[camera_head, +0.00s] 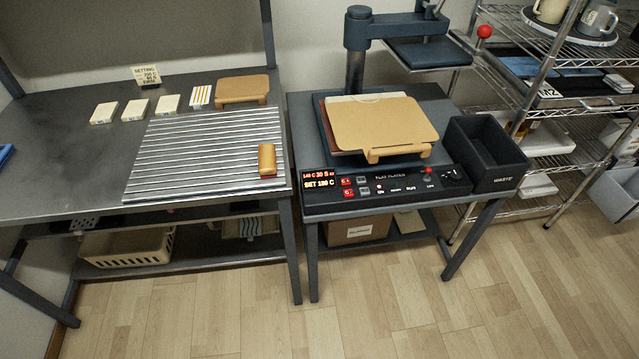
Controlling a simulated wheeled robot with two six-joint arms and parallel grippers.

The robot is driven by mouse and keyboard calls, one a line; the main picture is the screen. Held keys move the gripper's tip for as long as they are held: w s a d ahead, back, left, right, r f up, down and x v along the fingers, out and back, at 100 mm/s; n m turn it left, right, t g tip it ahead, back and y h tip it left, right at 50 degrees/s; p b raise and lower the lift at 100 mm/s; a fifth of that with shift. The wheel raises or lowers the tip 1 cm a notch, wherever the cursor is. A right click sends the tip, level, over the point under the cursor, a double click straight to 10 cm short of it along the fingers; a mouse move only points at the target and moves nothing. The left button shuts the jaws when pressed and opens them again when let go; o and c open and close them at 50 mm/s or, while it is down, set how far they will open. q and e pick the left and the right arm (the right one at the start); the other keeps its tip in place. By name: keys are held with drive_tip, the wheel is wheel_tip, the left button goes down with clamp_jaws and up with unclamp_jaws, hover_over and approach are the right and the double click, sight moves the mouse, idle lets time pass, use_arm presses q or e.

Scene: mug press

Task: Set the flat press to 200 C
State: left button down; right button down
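The flat press (355,75) stands on a dark table right of the workbench. Its upper arm is swung aside to the right, with a red knob (484,31) at the handle's end. Its front panel (400,183) carries a small display (319,183). The lower line appears to read SET 180 C; the upper red line is too small to read surely. Two red buttons (347,182) marked with a C sit just right of the display, with grey buttons (363,180) beside them. A tan board (385,125) lies over the press bed. Neither gripper is in view.
A black waste bin (485,153) stands right of the panel. The workbench holds a ribbed metal plate (205,150), a wooden-handled tool (267,160), several small blocks (135,109) and a setting card (146,75). A wire shelf (560,100) stands right. The floor in front is clear.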

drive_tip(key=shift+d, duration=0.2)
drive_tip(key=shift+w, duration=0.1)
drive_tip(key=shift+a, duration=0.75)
